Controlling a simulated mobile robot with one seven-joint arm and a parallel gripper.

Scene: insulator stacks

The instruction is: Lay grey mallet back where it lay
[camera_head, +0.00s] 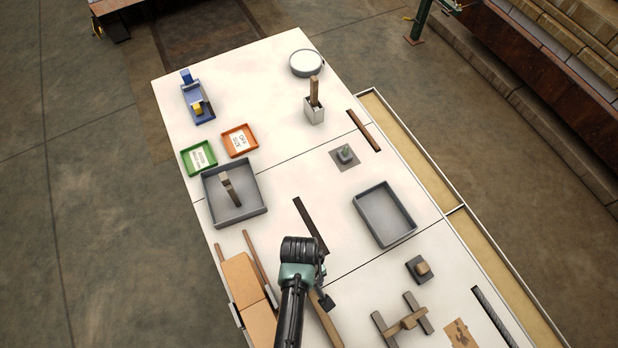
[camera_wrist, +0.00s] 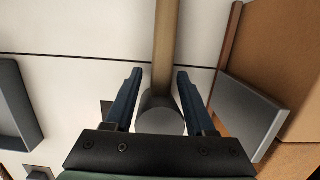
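The grey mallet shows in the wrist view as a grey round head (camera_wrist: 160,120) with a pale wooden handle running up the picture. In the head view only its handle (camera_head: 327,322) shows, at the lower middle of the table; my arm hides the head. My gripper (camera_wrist: 160,75) is over the mallet, with one blue-black finger on each side of it. A gap shows between the fingers and the mallet, clearest on the left. In the head view my gripper (camera_head: 322,298) is beside the handle, mostly hidden by my wrist. I cannot tell whether the mallet touches the table.
A tan board (camera_head: 242,281) with wooden rails lies close on the left. A dark strip (camera_head: 309,223) lies just beyond my wrist. A grey tray (camera_head: 385,213), a small block on a dark plate (camera_head: 420,269) and a wooden frame (camera_head: 405,321) are to the right.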

